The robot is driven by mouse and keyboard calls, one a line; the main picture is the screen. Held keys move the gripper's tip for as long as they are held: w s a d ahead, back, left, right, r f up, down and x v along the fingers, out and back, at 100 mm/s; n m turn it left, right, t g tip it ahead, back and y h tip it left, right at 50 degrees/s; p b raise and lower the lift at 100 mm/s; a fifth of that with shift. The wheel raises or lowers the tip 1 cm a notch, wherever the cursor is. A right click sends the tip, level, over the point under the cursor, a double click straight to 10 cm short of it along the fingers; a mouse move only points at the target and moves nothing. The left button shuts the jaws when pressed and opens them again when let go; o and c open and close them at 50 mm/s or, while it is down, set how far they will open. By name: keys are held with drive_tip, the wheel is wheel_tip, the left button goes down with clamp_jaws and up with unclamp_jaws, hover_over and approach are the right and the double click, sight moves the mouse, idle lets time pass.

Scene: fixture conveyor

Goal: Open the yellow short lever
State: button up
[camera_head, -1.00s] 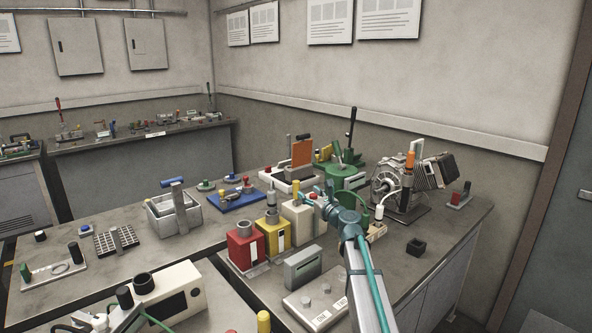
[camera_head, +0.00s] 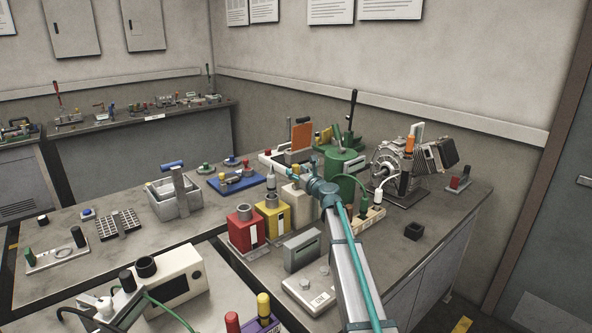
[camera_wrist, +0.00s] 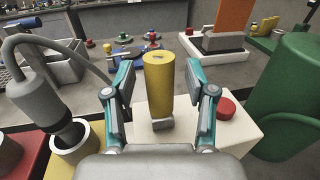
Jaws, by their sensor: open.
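The yellow short lever (camera_wrist: 160,82) is a thick yellow cylinder on a small grey foot, roughly upright in the wrist view. It rises from a cream box (camera_wrist: 188,140) that also bears a red button (camera_wrist: 226,109). My gripper (camera_wrist: 168,88) is open, with one teal-and-grey finger on each side of the lever. Gaps show between both fingers and the lever. In the head view my gripper (camera_head: 298,178) is over the cream box (camera_head: 294,208), and I cannot make out the lever there.
A yellow box (camera_head: 271,228) and a red box (camera_head: 243,232) stand left of the cream box. A grey plug on a cable (camera_wrist: 45,103) is close on the left in the wrist view. A large green cylinder (camera_wrist: 288,98) stands close on the right.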

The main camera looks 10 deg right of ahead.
drive_tip(key=shift+w+a, duration=0.2)
drive_tip(key=shift+w, duration=0.25)
clamp_jaws()
